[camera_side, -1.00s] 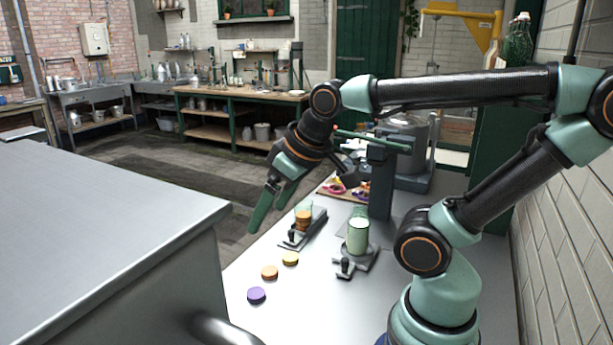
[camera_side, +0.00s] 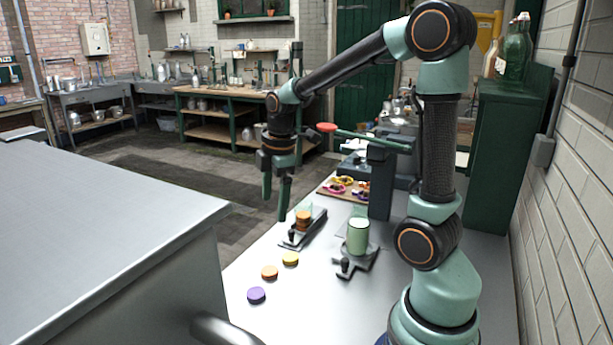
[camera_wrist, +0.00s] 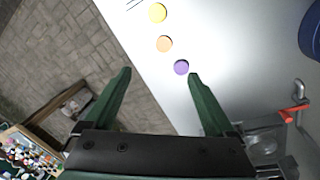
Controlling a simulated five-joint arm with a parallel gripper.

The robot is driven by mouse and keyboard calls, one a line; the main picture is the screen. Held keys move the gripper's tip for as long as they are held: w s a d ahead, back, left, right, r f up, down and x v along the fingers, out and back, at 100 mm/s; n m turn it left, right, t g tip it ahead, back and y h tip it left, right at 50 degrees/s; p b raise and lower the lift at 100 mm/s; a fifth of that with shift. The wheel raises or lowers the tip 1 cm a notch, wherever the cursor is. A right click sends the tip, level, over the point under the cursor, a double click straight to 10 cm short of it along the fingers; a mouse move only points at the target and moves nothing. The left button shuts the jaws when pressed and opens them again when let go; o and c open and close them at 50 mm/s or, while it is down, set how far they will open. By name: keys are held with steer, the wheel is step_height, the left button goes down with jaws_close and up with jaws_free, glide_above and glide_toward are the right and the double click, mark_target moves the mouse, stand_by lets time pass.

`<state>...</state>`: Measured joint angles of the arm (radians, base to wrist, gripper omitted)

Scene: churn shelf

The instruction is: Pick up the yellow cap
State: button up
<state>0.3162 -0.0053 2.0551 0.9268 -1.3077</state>
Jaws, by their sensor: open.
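The yellow cap (camera_side: 290,258) lies flat on the pale worktop, the farthest back of a row of three caps in the side view. In the wrist view the yellow cap (camera_wrist: 157,13) is near the top edge, beyond my fingertips. An orange cap (camera_side: 269,272) and a purple cap (camera_side: 256,295) lie in front of it. My gripper (camera_side: 276,202) is open and empty, pointing down, well above the worktop and a little left of the yellow cap in the side view. Its green fingers also show in the wrist view (camera_wrist: 160,75), spread wide.
A lever with a red knob (camera_side: 326,127) rises nearby. A metal counter (camera_side: 90,230) fills the left. Worktop around the caps is clear.

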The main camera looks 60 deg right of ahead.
mark_target(290, 256)
steer(key=w+d+f+n+g, duration=0.1)
steer(key=d+f+n+g, duration=0.1)
steer(key=d+f+n, duration=0.45)
steer(key=shift+m+y, duration=0.3)
steer(key=shift+m, duration=0.05)
steer(key=f, duration=1.2)
steer(key=shift+d+f, duration=0.3)
steer(key=shift+d, duration=0.1)
steer(key=c, duration=1.4)
